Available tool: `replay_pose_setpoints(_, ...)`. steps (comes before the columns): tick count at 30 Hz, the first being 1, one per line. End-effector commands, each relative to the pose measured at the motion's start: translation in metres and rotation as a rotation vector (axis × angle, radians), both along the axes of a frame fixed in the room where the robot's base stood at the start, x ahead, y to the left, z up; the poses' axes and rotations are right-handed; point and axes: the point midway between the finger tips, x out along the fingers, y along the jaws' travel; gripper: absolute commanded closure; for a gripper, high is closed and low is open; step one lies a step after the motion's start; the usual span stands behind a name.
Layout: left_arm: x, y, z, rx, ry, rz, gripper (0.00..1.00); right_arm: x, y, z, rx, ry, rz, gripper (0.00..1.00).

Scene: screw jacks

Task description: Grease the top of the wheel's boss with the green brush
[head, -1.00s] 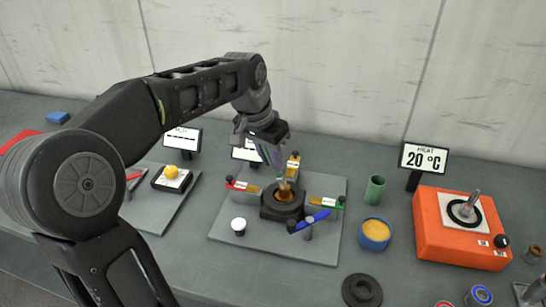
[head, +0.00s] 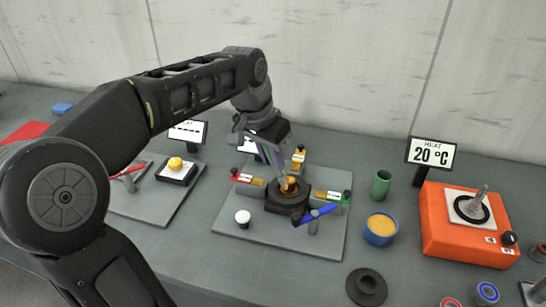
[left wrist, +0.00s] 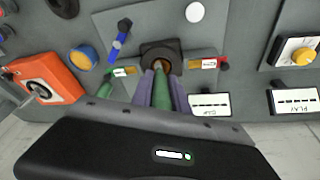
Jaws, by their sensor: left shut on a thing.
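My left gripper (head: 279,163) comes down from the upper left over the middle of the fixture. It is shut on the green brush (left wrist: 161,92), whose green handle shows between the purple fingers in the left wrist view. The brush's tip points down at the bronze wheel (head: 289,187) in the dark round housing (head: 285,203). The tip is at or just above the wheel's boss; I cannot tell whether it touches. The fingers and brush hide part of the boss. My right gripper is not in view.
Red, yellow, green and blue (head: 315,215) handled parts surround the housing on a grey plate (head: 240,242). To the right stand a green cup (head: 381,184), a blue tub of yellow grease (head: 380,229) and an orange heater (head: 465,236). A black flanged disc (head: 366,287) lies in front.

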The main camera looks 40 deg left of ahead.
Motion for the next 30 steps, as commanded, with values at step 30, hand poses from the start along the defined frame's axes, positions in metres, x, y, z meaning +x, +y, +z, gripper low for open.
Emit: replay_pose_setpoints(30,0.028,0.006,-0.001,0.000,0.000,0.000,1.00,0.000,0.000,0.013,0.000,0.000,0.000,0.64)
